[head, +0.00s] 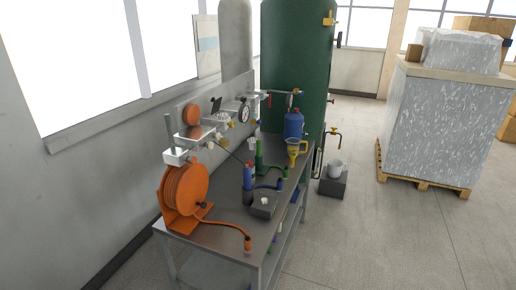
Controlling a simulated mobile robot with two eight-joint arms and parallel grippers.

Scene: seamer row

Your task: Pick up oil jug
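I cannot tell for certain which vessel is the oil jug. A blue jug-like container (293,124) stands upright at the far end of the metal workbench (222,236). A yellow funnel-shaped vessel (293,147) with a handle is just in front of it and hides its lower part. A small white jug-like vessel (335,168) sits on a dark block (333,186) on the floor, right of the bench. Neither of my grippers is in view, and nothing is seen holding any of these.
An orange hose reel (185,192) stands at the bench's near end. Blue and green bottles and a grey box (263,207) are mid-bench. A green tank (293,65) rises behind. A wrapped pallet load (437,125) stands right. The floor between is clear.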

